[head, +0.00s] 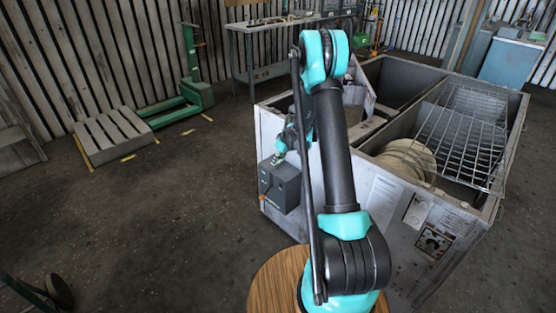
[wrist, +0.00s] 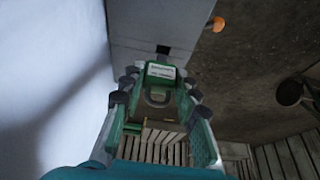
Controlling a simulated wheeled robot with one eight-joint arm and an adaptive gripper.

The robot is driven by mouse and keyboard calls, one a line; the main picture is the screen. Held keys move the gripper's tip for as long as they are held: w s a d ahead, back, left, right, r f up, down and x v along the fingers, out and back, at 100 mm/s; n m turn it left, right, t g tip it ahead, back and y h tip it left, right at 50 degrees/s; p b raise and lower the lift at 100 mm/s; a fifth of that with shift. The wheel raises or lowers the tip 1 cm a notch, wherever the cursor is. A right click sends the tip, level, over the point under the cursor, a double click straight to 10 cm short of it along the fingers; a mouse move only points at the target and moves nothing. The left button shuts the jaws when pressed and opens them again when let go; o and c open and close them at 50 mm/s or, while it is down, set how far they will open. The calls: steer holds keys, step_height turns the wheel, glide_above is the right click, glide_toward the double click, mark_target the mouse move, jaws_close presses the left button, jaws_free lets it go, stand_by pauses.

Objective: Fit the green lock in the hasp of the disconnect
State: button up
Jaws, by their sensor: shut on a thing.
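The grey disconnect box (head: 281,186) is on the side of the white housing in the head view. Its grey face (wrist: 150,25) fills the top middle of the wrist view, with a small dark square opening (wrist: 163,49) at its near edge. My gripper (wrist: 160,84) is shut on the green lock (wrist: 160,71), which has a white label and sits between the dark fingertips. The lock is just short of the dark opening in the picture; I cannot tell whether they touch. In the head view my gripper (head: 279,158) is at the top of the box, and the lock is too small to make out.
A small orange part (wrist: 217,24) shows beside the box. The floor to the left is open up to a pallet (head: 113,135).

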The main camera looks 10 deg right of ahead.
mark_target(279, 163)
steer(key=shift+f, duration=1.5)
stand_by(1.2)
steer(key=o, duration=1)
steer(key=shift+d, duration=0.1)
steer(key=v, duration=1.2)
steer(key=shift+r, duration=0.1)
steer(key=s+r+m, duration=0.2)
steer(key=s+r, duration=0.5)
steer(key=s, duration=0.3)
steer(key=s+r+m+h, duration=0.1)
steer(key=s+m, duration=0.4)
steer(key=s, duration=2.2)
steer(key=shift+s+d+r+h, duration=0.15)
steer(key=shift+d+h, duration=0.25)
steer(key=shift+h, duration=0.5)
